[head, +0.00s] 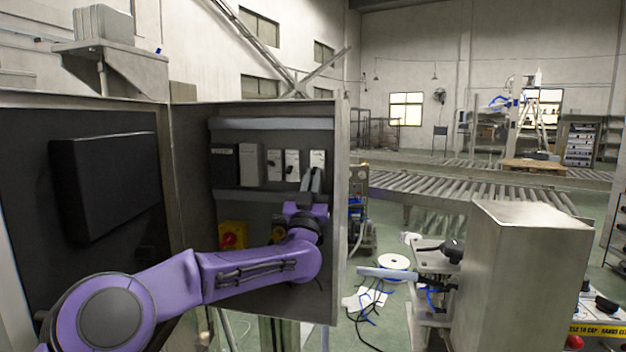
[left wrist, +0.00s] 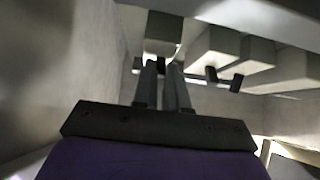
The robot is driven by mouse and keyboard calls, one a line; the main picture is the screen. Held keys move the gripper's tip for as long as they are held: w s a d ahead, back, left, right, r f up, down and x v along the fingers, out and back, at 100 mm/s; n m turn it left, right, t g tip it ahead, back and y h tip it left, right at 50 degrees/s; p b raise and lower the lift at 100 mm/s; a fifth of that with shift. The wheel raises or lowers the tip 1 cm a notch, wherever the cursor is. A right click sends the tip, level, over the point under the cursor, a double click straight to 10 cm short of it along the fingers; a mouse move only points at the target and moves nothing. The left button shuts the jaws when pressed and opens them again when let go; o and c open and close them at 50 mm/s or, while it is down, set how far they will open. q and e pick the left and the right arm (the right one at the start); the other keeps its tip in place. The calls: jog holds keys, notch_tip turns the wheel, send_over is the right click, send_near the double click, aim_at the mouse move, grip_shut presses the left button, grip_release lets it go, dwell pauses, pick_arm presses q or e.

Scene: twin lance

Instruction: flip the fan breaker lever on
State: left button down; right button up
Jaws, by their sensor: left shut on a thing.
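A row of breakers sits in the open grey cabinet in the head view. The rightmost white breaker (head: 317,160) is partly hidden by my left gripper (head: 312,180). No label can be read, so I cannot tell which breaker is the fan's. In the left wrist view, my left gripper (left wrist: 162,75) has its fingers close together on the small dark lever (left wrist: 160,63) of a breaker (left wrist: 164,28). The lever is mostly hidden between the fingertips. My right gripper is not in view.
Two white breakers (head: 274,164) (head: 292,164) with dark levers stand left of the gripper. A yellow and red switch (head: 232,235) is lower in the cabinet. The cabinet's right wall (head: 341,210) is close beside my gripper. A grey box (head: 525,270) stands outside at the right.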

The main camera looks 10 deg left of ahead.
pick_arm(q)
jog(key=r+g+p, duration=0.1)
jog(key=g+p, duration=0.1)
jog(key=p, duration=0.1)
jog(key=r+g+p, duration=0.1)
jog(key=g+p, duration=0.1)
jog(key=p, duration=0.2)
jog(key=r+g+p, duration=0.1)
jog(key=g+p, duration=0.1)
jog(key=p, duration=0.1)
jog(key=shift+s+r+p, duration=0.15)
jog(key=shift+s+p, duration=0.2)
jog(key=shift+s, duration=0.05)
jog(key=shift+g, duration=0.9)
jog(key=shift+w+r+g, duration=0.1)
jog(key=shift+r+g, duration=0.1)
jog(key=shift+g, duration=0.6)
jog(key=shift+r+g, duration=0.1)
jog(key=shift+g, duration=0.3)
jog(key=c, duration=1.2)
grip_release()
jog(key=shift+w, duration=0.1)
jog(key=shift+o, duration=0.2)
jog(key=shift+s, duration=0.45)
jog(key=s+r+b, duration=0.1)
jog(key=s, duration=0.8)
jog(key=shift+s+r, duration=0.15)
jog(key=shift+s, duration=0.1)
